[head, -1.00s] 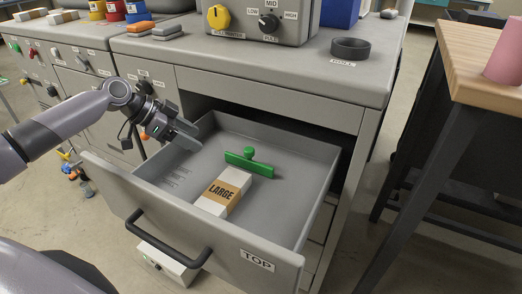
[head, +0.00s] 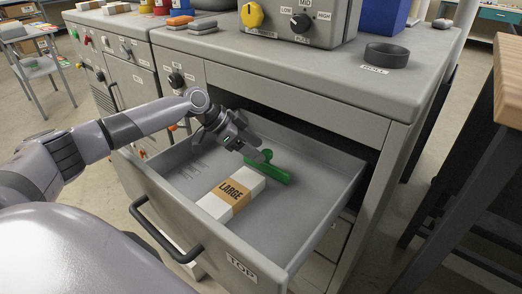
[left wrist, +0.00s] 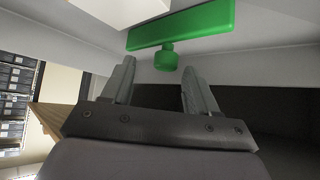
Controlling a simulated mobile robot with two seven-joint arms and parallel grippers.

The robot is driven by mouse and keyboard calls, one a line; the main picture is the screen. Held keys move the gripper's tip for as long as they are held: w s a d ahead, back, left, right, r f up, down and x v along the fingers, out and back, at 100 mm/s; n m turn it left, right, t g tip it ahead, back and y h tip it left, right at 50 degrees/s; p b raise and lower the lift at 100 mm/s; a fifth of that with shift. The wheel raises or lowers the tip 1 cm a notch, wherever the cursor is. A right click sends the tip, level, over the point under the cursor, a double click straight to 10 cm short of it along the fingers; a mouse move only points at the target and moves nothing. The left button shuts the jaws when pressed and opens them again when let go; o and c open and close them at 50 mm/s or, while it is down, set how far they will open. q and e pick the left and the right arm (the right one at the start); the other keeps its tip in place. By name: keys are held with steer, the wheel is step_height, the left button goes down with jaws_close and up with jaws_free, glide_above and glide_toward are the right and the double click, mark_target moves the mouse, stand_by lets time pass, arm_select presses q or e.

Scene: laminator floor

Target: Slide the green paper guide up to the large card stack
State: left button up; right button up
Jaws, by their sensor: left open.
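The green paper guide (head: 272,172), a bar with a round knob, lies in the open top drawer behind the large card stack (head: 232,193). The stack is white with a brown band reading LARGE. A gap of drawer floor shows between them. My left gripper (head: 252,146) is over the drawer's back left part, close to the guide's knob and partly hiding the guide. In the left wrist view the gripper (left wrist: 158,78) is open and empty, with the green knob (left wrist: 166,57) just beyond and between the fingertips. My right gripper is not in view.
The drawer (head: 315,222) has raised walls and a dark front handle (head: 165,240). The cabinet top (head: 330,62) overhangs the drawer's back and holds a dark ring (head: 387,54) and a machine with knobs. A wooden-topped table (head: 508,85) stands at right. The drawer's front right floor is clear.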

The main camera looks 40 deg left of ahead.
mark_target(267, 161)
arm_select(q)
steer(key=shift+x, duration=1.15)
steer(key=shift+w, duration=0.1)
steer(key=shift+c, duration=0.2)
